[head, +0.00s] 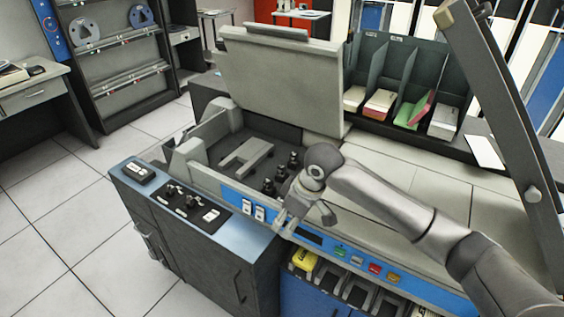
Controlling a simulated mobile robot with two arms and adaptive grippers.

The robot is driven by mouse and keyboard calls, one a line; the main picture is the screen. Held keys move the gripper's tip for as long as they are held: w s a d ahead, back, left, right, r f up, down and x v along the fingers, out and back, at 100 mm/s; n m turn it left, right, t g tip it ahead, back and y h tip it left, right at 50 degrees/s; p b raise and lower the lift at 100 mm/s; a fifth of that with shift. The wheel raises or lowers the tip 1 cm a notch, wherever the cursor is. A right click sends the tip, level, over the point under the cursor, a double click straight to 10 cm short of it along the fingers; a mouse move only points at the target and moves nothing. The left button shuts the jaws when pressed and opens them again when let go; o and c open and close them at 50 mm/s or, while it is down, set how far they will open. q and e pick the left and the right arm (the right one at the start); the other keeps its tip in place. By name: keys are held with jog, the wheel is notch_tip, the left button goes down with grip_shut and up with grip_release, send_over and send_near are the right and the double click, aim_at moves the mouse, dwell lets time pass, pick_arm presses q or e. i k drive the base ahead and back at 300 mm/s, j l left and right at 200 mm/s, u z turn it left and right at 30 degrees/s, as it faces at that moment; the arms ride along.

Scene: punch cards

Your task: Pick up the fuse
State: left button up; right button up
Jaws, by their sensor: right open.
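I cannot make out for certain which thing is the fuse. Several small black upright cylinders (281,173) stand in the open bay of the grey machine, just left of my right gripper; they may be fuses or fixed parts. My right gripper (290,227) is open, pointing down over the machine's blue front panel (232,196). Nothing shows between its fingers. Its arm comes in from the lower right and hides part of the machine's front. My left gripper is not in view.
The machine's raised lid (283,75) stands behind the bay. A lower console (200,200) with black switches is at the left. Card bins (405,85) with card stacks stand at the back right. A dark slanted frame (505,120) is at the right. The tiled floor (60,220) is clear.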

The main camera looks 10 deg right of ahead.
aim_at(281, 168)
jog(key=i+l, duration=0.15)
jog(key=i, duration=0.3)
jog(key=i+l, duration=0.2)
jog(key=i, duration=0.25)
